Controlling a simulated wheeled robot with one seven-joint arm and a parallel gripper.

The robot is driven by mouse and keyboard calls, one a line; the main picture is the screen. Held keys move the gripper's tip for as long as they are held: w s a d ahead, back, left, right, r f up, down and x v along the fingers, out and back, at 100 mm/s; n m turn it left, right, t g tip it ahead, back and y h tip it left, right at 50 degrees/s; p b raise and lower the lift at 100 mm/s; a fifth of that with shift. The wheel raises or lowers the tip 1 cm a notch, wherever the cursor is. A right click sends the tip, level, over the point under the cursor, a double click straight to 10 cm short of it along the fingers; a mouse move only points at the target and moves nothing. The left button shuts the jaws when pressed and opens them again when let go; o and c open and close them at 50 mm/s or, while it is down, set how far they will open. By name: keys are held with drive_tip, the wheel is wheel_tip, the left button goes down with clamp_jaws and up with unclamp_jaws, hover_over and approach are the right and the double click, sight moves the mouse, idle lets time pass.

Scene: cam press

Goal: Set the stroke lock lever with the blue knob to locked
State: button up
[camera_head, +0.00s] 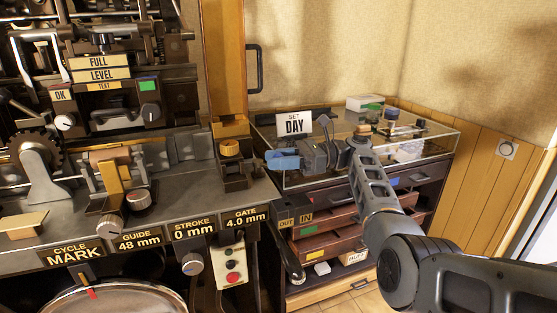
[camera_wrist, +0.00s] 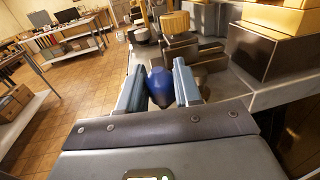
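In the wrist view the blue knob (camera_wrist: 160,87) of the stroke lock lever is between the two blue-grey fingers of my gripper (camera_wrist: 159,80). The fingers stand apart, one on each side of the knob, with little or no gap visible. I cannot tell whether they press on it. In the head view my gripper (camera_head: 287,158) reaches in from the right, to the right of the press. The knob is not distinguishable there, and the lever's stem is hidden. The stroke plate (camera_head: 194,229) reads 0 mm.
A glass-topped cabinet (camera_head: 436,145) with partly open drawers (camera_head: 329,220) lies behind and below my arm. Open floor (camera_wrist: 75,85) shows left in the wrist view.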

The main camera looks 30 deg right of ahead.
drive_tip(key=o, duration=0.4)
drive_tip(key=shift+c, duration=0.2)
drive_tip(key=b+v, duration=0.1)
drive_tip(key=v, duration=0.7)
idle(0.4)
